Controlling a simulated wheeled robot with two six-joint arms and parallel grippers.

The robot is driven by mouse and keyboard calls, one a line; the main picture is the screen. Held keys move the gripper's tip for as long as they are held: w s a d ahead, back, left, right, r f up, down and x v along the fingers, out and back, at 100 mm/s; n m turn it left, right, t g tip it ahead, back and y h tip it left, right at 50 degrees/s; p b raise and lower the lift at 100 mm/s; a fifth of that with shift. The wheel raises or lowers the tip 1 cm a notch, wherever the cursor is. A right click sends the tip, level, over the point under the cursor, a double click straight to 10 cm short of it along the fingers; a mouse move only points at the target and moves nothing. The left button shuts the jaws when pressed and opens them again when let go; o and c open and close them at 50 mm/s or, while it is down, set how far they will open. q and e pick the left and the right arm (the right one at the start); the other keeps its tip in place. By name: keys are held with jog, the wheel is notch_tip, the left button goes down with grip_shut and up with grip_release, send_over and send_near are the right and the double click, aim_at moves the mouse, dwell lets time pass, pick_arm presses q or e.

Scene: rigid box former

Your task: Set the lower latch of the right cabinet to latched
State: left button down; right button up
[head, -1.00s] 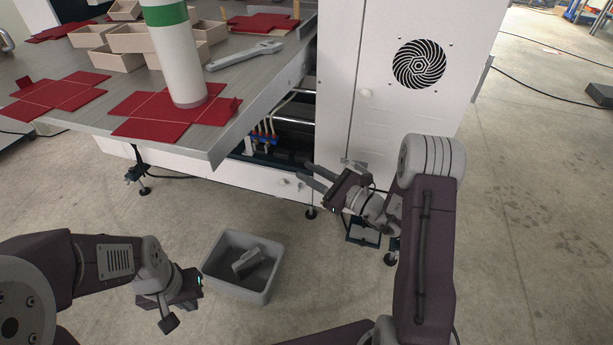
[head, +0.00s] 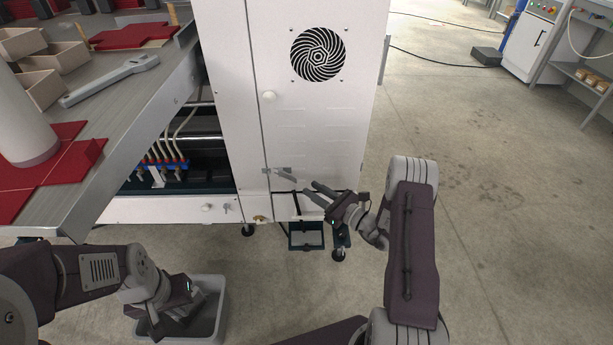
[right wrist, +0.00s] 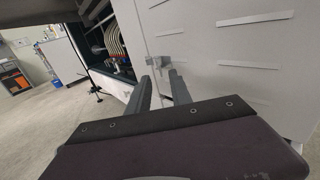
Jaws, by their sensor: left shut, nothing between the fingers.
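The right cabinet (head: 300,125) is white with a tall door. Its lower latch (head: 283,175) is a small grey metal piece at the door's left edge, low down, with a lever reaching right and tilted slightly down. Whether it is latched I cannot tell. The latch also shows in the right wrist view (right wrist: 165,62), just beyond the fingertips. My right gripper (head: 308,187) is open and empty, its fingertips close to the latch's lower right; contact is not clear. My left gripper (head: 165,325) is shut and empty, over the grey bin.
A round pale knob (head: 269,96) sits higher on the door, below a black fan grille (head: 318,54). The grey bin (head: 217,318) stands on the floor at lower left. A metal table (head: 130,115) with a wrench (head: 110,78) is at left.

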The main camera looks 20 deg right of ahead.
aim_at(294, 178)
jog(key=b+x, duration=0.2)
jog(key=x, duration=0.5)
jog(key=shift+w+a+f, duration=0.1)
jog(key=shift+w+a, duration=0.4)
jog(key=shift+w, duration=0.15)
grip_shut()
